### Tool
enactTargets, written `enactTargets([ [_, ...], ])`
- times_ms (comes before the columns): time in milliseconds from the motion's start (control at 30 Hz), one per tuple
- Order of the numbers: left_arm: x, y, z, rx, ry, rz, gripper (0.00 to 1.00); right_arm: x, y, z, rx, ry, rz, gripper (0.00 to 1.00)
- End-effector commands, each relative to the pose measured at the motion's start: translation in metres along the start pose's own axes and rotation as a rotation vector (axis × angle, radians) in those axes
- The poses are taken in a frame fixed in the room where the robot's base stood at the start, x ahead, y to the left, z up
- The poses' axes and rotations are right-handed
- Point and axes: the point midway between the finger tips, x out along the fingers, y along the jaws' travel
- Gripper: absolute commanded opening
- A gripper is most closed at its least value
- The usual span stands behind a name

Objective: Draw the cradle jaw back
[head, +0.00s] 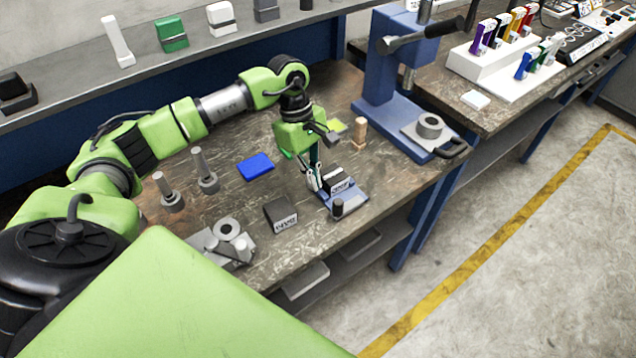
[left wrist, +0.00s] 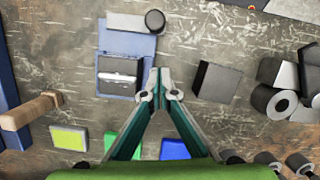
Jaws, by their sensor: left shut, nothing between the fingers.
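The blue cradle (head: 353,200) sits near the front edge of the bench, with a dark grey block on it and a black round knob (head: 337,207) at its front corner. In the left wrist view the cradle (left wrist: 112,42) shows a square pocket with a shiny bar (left wrist: 117,77) in it. A grey plate (left wrist: 126,21), which may be the jaw, lies at the cradle's far end beside the knob (left wrist: 154,21). My left gripper (head: 316,186) points down by the cradle. Its fingertips (left wrist: 158,88) are together and empty, beside the pocket; contact cannot be told. My right gripper is not in view.
A dark block (head: 281,214) stands left of the cradle. A blue pad (head: 256,167), a wooden peg (head: 360,131) and grey posts (head: 206,172) are around. A blue press (head: 382,85) stands at the back right. Bare bench lies between the blue pad and the dark block.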

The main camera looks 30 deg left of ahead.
Motion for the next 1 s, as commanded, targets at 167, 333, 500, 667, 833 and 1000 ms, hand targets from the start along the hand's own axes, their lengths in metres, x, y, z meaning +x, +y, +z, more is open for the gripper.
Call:
enactTargets([
  [167,-0.029,0.002,-0.001,0.002,0.002,0.009,0.00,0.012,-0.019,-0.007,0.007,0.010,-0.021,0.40],
  [333,-0.060,0.002,-0.001,0.000,0.002,0.010,0.00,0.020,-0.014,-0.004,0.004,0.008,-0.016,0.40],
  [500,-0.085,0.002,-0.001,0.000,0.002,0.008,0.00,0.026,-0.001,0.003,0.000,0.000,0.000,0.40],
  [667,-0.095,0.001,0.000,0.000,0.002,0.005,0.00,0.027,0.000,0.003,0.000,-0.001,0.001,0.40],
  [833,-0.097,0.001,0.000,-0.001,0.001,0.004,0.00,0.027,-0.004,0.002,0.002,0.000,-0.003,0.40],
  [1000,-0.096,0.001,0.000,-0.001,0.001,0.004,0.00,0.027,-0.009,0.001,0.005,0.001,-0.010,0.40],
])
